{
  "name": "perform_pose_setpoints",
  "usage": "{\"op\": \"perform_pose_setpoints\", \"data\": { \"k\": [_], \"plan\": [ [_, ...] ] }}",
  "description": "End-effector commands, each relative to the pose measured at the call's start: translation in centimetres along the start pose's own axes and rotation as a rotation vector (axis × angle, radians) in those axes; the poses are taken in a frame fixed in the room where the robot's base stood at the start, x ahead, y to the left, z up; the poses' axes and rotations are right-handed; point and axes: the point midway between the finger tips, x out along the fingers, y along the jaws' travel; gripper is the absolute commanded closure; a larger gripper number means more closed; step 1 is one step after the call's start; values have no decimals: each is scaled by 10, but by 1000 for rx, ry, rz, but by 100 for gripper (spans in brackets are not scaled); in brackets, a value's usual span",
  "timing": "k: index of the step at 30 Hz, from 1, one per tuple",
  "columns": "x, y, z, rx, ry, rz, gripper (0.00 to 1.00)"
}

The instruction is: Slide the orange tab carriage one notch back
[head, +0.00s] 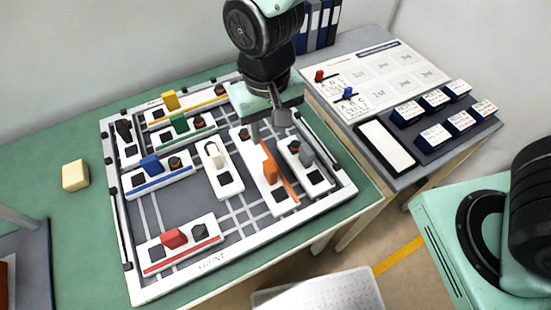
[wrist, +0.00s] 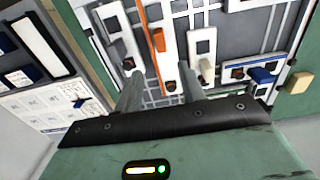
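The orange tab (head: 270,170) stands upright on a long white carriage (head: 284,208) with an orange stripe, right of centre in the framed board. In the wrist view the orange tab (wrist: 158,40) shows beyond my fingertips. A dark knob (wrist: 168,87) at the carriage's far end shows between my fingers. My gripper (head: 269,122) is over the back right of the board, behind the tab. In the wrist view my gripper (wrist: 160,73) has its two fingers apart, with nothing held. I cannot tell how high the fingertips are above the carriage.
A grey-tab carriage (head: 306,152) lies close on the right, a white-tab carriage (head: 214,155) on the left. Red (head: 173,238), blue (head: 150,165) and green (head: 179,123) tabs stand on other carriages. The board's FRONT label (head: 212,261) is at the near edge. Bare grey floor lies left of centre.

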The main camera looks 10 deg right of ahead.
Motion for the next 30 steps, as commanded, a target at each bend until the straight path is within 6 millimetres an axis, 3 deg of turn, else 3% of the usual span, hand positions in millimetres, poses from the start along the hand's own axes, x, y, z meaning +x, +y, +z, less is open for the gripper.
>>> {"op": "perform_pose_setpoints", "data": {
  "k": [18, 24, 30],
  "plan": [
    [116, 1, 2, -1, -5, 1, 60],
    [143, 1, 1, -1, -2, 1, 60],
    [156, 0, 1, -1, 0, -1, 60]
  ]
}}
